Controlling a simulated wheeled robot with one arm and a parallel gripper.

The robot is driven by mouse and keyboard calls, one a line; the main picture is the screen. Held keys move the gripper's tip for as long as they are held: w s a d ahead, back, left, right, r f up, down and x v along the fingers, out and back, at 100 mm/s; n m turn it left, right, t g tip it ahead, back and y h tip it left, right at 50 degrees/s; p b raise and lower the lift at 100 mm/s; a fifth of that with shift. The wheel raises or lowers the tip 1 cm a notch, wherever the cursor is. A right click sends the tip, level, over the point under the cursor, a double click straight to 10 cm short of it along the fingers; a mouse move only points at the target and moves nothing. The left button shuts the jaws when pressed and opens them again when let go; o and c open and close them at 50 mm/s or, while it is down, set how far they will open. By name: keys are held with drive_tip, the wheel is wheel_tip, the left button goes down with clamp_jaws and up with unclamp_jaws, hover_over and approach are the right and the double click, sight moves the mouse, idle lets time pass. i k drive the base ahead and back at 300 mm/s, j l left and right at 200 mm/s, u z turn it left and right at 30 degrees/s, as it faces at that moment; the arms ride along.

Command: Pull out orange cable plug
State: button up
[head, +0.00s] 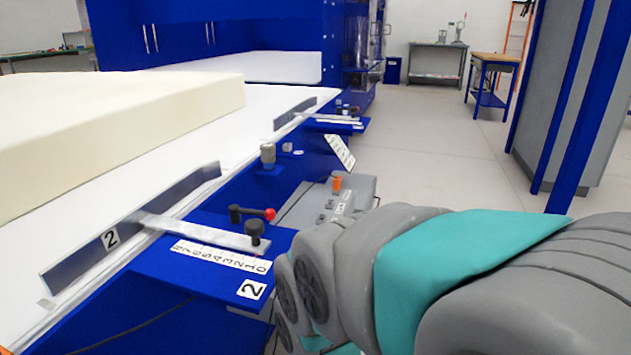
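A small orange piece (337,184) stands upright on a grey box (358,190) beside the blue machine, right of the picture's middle. It looks like the orange plug, but it is too small to be sure, and I see no cable on it. My grey and teal arm fills the lower right and reaches in front of the area below the grey box. My gripper is not in view, so I cannot see where it is relative to the orange piece.
A blue machine has a white bed (110,185) with a cream foam block (120,105) on it. A blue plate (200,265) with a scale, a red-knobbed lever (254,213) and a black knob (254,231) juts out. Open grey floor (440,150) lies beyond my arm. A blue-grey cabinet (570,90) stands right.

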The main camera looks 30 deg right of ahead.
sight(337, 183)
drive_tip(key=z, duration=0.85)
drive_tip(key=i+l+u, duration=0.1)
drive_tip(key=i+l, duration=1.6)
drive_tip(key=i, duration=0.1)
